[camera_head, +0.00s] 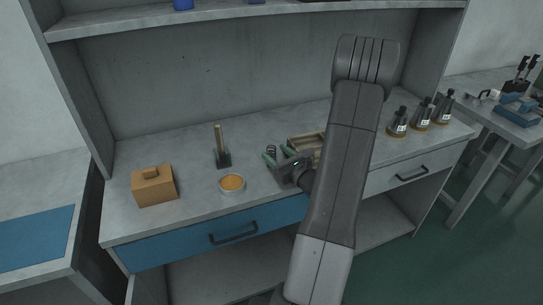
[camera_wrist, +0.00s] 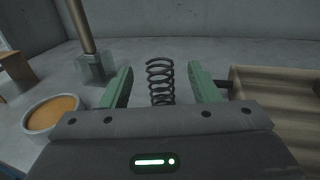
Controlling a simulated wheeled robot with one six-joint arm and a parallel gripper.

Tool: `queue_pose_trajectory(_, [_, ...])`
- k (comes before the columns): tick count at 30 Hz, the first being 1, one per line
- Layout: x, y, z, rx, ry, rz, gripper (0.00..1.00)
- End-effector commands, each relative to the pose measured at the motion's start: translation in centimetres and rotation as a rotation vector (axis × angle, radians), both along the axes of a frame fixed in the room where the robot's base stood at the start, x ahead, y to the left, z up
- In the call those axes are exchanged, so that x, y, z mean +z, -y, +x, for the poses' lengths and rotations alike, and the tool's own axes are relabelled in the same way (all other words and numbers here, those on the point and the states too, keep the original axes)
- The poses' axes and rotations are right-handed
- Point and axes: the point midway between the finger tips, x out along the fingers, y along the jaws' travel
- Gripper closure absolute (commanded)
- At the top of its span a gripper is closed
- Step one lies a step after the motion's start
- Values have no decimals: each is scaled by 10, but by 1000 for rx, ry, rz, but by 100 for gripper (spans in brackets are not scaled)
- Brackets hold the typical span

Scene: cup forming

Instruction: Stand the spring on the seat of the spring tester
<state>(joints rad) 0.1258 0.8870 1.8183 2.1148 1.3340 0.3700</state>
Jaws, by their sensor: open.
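The dark coil spring (camera_wrist: 160,84) stands upright on the bench, between the two green fingers of my gripper (camera_wrist: 160,71) in the wrist view. My gripper is open, with a gap on each side of the spring. In the head view the spring (camera_head: 271,150) shows just beyond my gripper (camera_head: 278,155). To its left a brass-coloured post rises from a small grey block (camera_head: 223,158), also in the wrist view (camera_wrist: 95,69). This may be the spring tester; I cannot make out its seat.
A round dish with orange contents (camera_head: 232,184) sits left of my gripper, with an orange-brown box (camera_head: 155,186) further left. A wooden tray (camera_wrist: 270,90) is close to the right finger. Several dark-topped flasks (camera_head: 398,122) stand at the right. A shelf (camera_head: 230,17) spans above.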

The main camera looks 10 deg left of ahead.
Motion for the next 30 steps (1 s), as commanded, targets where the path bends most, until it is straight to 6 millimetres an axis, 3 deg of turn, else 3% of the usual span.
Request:
queue_pose_trajectory(6, [0,-20,17,1,0,0,45])
queue_pose_trajectory(14, [-1,-21,19,0,0,0,45])
queue_pose_trajectory(21, [-1,-21,18,0,0,0,92])
queue_pose_trajectory(23, [-1,-21,18,0,0,0,96])
queue_pose_trajectory(30, [0,-21,18,0,0,0,96])
